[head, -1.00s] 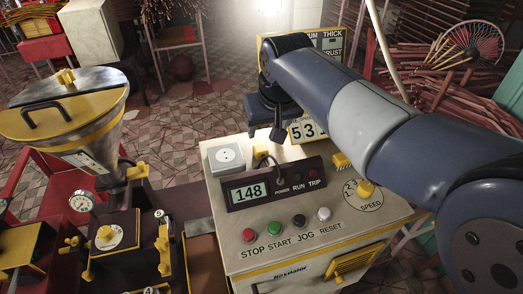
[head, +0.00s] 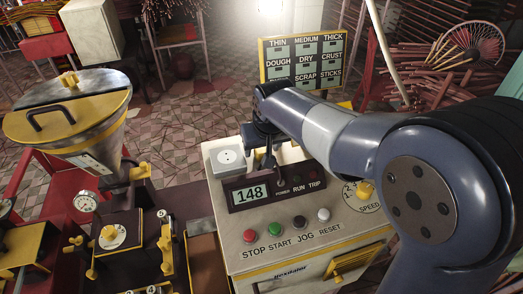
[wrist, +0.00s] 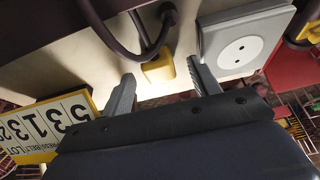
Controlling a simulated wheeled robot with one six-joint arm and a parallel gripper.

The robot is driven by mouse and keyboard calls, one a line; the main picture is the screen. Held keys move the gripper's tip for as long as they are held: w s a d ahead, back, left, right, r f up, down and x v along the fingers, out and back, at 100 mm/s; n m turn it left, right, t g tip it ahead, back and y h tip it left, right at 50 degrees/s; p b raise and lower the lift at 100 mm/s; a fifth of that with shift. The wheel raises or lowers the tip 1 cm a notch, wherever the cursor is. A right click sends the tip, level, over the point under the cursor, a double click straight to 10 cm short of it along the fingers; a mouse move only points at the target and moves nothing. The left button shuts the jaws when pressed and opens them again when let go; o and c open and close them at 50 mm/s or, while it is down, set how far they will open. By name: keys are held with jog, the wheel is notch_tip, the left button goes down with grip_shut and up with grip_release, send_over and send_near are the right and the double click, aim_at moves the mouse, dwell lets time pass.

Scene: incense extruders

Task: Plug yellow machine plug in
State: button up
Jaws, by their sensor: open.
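The yellow plug (wrist: 158,70) lies on the cream machine top with a dark cable running from it, seen in the wrist view. My gripper (wrist: 162,84) is open, with one grey finger on each side of the plug and the fingertips close to it; contact cannot be told. The white socket (wrist: 241,48) with two holes is right of the right finger. In the head view the socket (head: 227,157) sits at the machine's back left corner, and my gripper (head: 262,148) is just right of it, hiding the plug.
The display box reading 148 (head: 249,194) stands close in front of my gripper. Coloured buttons (head: 275,229) line the panel front. A number sign (wrist: 62,125) is at the left in the wrist view. The yellow hopper (head: 68,112) stands to the left.

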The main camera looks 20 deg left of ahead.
aim_at(262, 151)
jog(key=shift+w+f, duration=0.1)
jog(key=shift+f, duration=0.2)
jog(key=c, duration=1)
notch_tip(262, 151, up, 10)
jog(key=shift+r+b, duration=0.1)
jog(key=shift+b, duration=0.35)
